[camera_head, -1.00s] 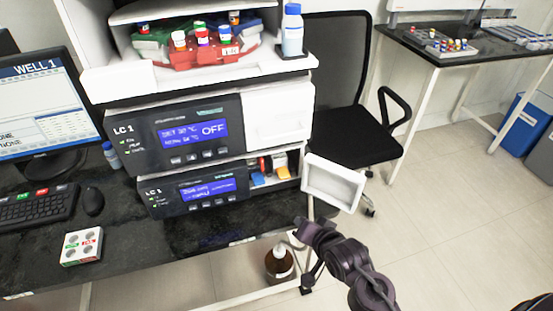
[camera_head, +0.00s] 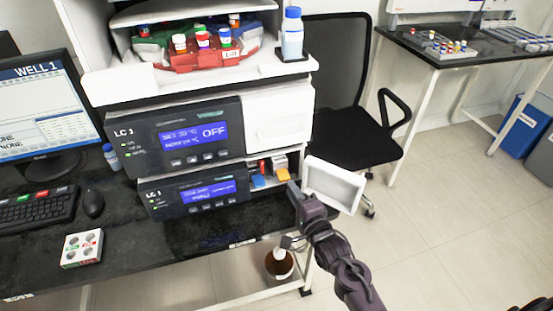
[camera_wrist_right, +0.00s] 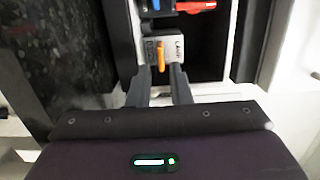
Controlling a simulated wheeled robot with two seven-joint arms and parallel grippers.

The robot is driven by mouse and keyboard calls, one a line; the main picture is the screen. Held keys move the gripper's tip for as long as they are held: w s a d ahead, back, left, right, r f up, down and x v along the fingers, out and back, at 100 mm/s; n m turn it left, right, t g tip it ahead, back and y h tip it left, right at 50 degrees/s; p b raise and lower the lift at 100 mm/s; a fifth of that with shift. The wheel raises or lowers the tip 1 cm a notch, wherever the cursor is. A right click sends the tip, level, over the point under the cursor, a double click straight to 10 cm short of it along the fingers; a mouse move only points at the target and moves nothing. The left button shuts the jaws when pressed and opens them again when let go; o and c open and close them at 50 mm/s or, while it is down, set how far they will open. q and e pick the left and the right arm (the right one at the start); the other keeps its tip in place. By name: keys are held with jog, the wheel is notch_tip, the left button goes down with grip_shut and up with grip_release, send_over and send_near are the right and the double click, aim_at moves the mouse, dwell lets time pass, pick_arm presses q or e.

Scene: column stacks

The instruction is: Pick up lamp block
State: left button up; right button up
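The lamp block (camera_wrist_right: 178,48) is a pale block with a partly readable "LAMP" label and an orange tab on its front. It sits in an open compartment in the right wrist view. My right gripper (camera_wrist_right: 161,80) is open, with its two dark fingers pointing at the block, one towards each side. No grip on it shows. In the head view my right gripper (camera_head: 293,190) is at the front right of the open compartment (camera_head: 281,161) of the lower LC 1 unit. My left gripper is not in view.
Blue (camera_wrist_right: 150,8) and red (camera_wrist_right: 196,5) parts lie deeper in the compartment. An open white door (camera_head: 335,183) stands right of the gripper. A black chair (camera_head: 345,130) is behind, and a brown bottle (camera_head: 279,263) is below.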

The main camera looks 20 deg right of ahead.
aim_at(284, 181)
jog(key=w, duration=0.2)
jog(key=w+a, duration=0.1)
jog(key=w, duration=0.1)
jog(key=shift+w+a, duration=0.2)
grip_shut()
jog(key=shift+r, duration=0.1)
